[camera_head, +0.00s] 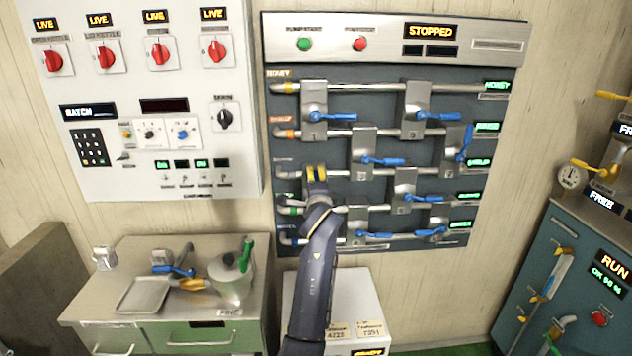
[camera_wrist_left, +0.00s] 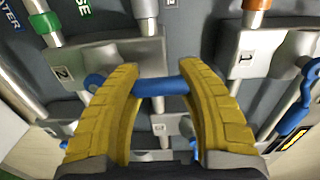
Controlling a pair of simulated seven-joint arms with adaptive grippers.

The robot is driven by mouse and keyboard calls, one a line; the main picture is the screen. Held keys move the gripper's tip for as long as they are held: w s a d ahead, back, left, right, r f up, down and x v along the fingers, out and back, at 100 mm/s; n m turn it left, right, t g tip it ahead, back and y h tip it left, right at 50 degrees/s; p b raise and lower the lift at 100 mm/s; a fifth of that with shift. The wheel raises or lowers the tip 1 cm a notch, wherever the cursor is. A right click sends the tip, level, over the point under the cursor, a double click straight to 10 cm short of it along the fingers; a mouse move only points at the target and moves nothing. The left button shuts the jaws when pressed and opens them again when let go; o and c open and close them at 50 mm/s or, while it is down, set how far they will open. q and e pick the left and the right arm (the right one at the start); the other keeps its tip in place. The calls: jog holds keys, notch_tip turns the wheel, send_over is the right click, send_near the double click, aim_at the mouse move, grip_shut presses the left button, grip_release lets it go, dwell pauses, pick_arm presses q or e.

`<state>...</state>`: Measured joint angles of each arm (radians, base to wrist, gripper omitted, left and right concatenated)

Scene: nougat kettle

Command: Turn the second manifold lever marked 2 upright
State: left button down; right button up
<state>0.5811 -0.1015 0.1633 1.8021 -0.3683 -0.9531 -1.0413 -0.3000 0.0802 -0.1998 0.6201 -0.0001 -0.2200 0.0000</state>
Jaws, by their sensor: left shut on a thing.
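My left gripper (camera_head: 316,172) is at the left column of the manifold panel, its yellow fingers in front of the lower left valves. In the left wrist view its fingers (camera_wrist_left: 162,88) are shut on the blue lever (camera_wrist_left: 158,87) of the valve plate marked 2 (camera_wrist_left: 62,74). The lever runs from its pivot beside that plate toward the plate marked 1 (camera_wrist_left: 247,60), across the direction of the pipes, so it looks about upright on the panel. In the head view the gripper hides this lever. My right gripper is not in view.
Other blue levers sit close by, such as valve 1's lever (camera_head: 333,117) above and a lever (camera_head: 382,161) to the right. A white box (camera_head: 365,292) stands below the panel. A counter (camera_head: 88,308) with a tray (camera_head: 143,294) and pot is at lower left.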

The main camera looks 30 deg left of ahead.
pick_arm(q)
jog(key=shift+a, duration=0.1)
jog(key=c, duration=0.6)
grip_release()
jog(key=shift+c, duration=0.2)
jog(key=v, duration=0.7)
jog(key=shift+s, duration=0.25)
